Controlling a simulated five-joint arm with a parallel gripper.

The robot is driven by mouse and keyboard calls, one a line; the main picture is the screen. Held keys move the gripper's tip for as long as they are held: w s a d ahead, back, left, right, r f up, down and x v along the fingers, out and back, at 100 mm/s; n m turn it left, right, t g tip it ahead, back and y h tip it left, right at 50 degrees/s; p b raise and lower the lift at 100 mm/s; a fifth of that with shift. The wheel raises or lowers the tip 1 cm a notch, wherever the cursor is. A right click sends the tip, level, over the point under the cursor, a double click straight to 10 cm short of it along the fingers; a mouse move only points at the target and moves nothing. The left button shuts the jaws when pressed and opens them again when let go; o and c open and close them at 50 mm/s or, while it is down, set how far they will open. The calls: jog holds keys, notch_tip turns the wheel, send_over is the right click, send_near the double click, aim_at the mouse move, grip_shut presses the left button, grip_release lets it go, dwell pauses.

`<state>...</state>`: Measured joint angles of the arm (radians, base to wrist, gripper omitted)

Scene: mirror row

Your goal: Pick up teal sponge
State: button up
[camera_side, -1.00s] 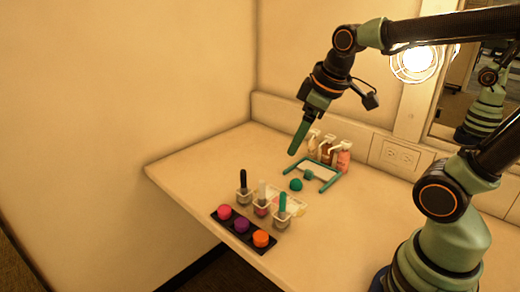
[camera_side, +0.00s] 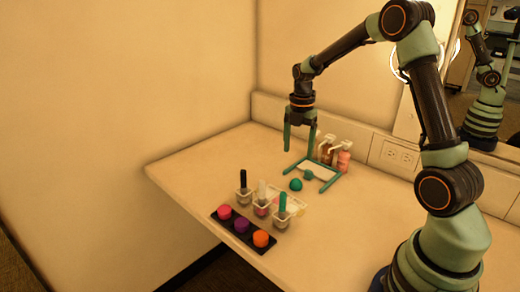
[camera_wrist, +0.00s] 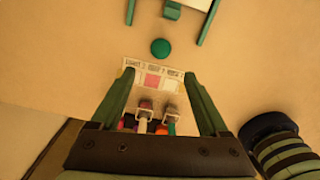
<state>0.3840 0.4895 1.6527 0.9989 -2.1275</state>
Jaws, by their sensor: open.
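The teal sponge (camera_side: 296,184) is a small rounded piece on the pale counter, in front of a teal-framed white tray. It also shows in the wrist view (camera_wrist: 160,47), just beyond the fingertips and roughly centred between them. My gripper (camera_side: 299,150) points down above the back of the counter, open, with its green fingers apart and nothing between them. In the wrist view, my gripper (camera_wrist: 159,75) shows both fingers spread, with the sponge apart from them.
A teal-framed tray (camera_side: 290,169) has a small teal block (camera_side: 308,174) at its near side. Several pump bottles (camera_side: 344,158) stand behind. Small cups with upright sticks (camera_side: 262,207) and a dark strip with pink, purple and orange pieces (camera_side: 241,226) are in front. The counter's left is clear.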

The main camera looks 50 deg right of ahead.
aim_at(297, 181)
notch_tip(297, 181, down, 11)
jog(key=shift+s+d+f, duration=0.1)
jog(key=shift+d+f, duration=0.05)
dwell(0.4)
grip_shut()
